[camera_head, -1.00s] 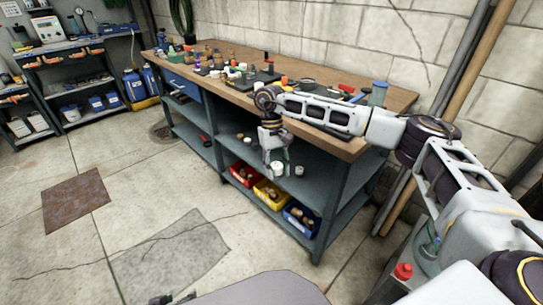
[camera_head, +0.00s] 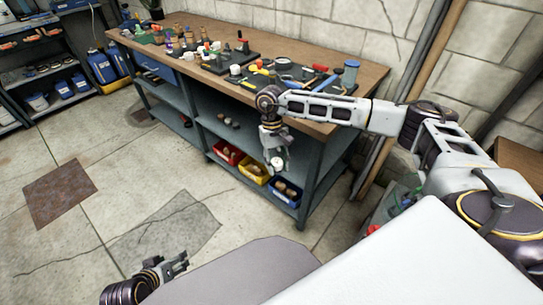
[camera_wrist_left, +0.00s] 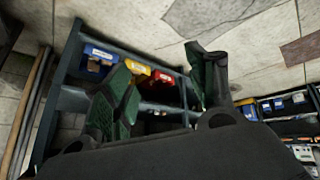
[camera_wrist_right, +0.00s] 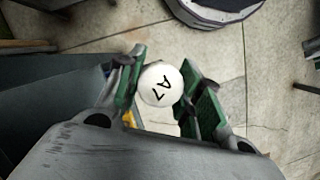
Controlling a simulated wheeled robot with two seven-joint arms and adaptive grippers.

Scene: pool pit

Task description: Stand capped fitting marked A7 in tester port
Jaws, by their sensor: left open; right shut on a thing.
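The capped fitting marked A7 (camera_wrist_right: 160,84) shows its round white cap with black lettering toward the right wrist camera. My right gripper (camera_wrist_right: 158,88) is shut on it, a finger on each side. In the head view my right gripper (camera_head: 276,155) hangs in front of the workbench with the white cap (camera_head: 278,163) at its fingertips. My left gripper (camera_head: 182,262) is open and empty, low over the floor; its spread fingers (camera_wrist_left: 168,85) show in the left wrist view. I cannot make out the tester port in these frames.
The workbench (camera_head: 352,83) carries several small fittings and tools. Its lower shelf holds a red bin (camera_head: 228,152), a yellow bin (camera_head: 254,173) and a blue bin (camera_head: 286,191). Another shelf unit (camera_head: 72,75) stands at the far left. The floor between (camera_head: 125,150) is clear.

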